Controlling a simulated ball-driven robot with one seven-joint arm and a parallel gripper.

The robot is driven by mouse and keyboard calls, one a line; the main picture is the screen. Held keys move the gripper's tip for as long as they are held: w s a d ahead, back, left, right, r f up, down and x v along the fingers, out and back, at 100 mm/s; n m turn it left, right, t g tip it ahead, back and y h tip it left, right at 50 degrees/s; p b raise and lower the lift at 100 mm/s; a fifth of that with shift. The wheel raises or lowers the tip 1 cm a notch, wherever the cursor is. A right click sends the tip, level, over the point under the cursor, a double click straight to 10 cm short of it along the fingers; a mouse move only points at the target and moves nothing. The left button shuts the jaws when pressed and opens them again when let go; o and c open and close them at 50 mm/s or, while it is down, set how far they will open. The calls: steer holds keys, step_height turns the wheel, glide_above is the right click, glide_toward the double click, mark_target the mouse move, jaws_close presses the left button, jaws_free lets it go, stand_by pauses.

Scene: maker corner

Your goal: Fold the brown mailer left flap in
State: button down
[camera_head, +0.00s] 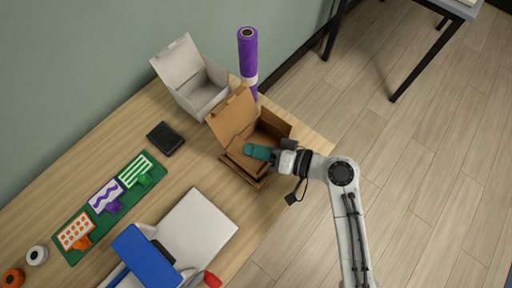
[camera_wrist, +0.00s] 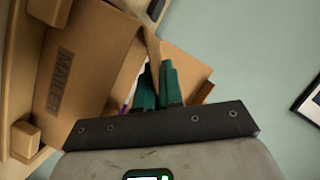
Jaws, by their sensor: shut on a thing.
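The brown mailer (camera_head: 231,112) stands on the table near its right edge with its lid raised towards the wall. In the wrist view the mailer (camera_wrist: 88,45) shows a printed "MAILER" panel at the left. My gripper (camera_head: 257,152) reaches in from the right over the mailer's near-left side. Its teal fingers (camera_wrist: 158,85) are shut on a thin cardboard edge that I take to be the left flap (camera_wrist: 152,42). The fingers hide much of that flap, so its exact angle is unclear. Another flap (camera_head: 276,121) stands at the mailer's right side.
A grey open box (camera_head: 205,96) and a purple roll (camera_head: 248,54) stand behind the mailer. A black block (camera_head: 166,139), a green mat (camera_head: 74,242) with colored stamps, and a white-and-blue machine (camera_head: 199,226) lie to the left. The wooden floor at the right is open.

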steer(key=shift+f, duration=0.1)
steer(key=shift+w+d+f+m+y+b, duration=0.25)
steer(key=shift+f+m+y+b, duration=0.2)
steer(key=shift+m, duration=0.25)
steer(key=shift+f+m+y, duration=0.1)
steer(key=shift+m+y, duration=0.15)
steer(key=shift+m, duration=0.25)
steer(key=c, duration=1.4)
jaws_free()
steer(key=shift+o, duration=0.2)
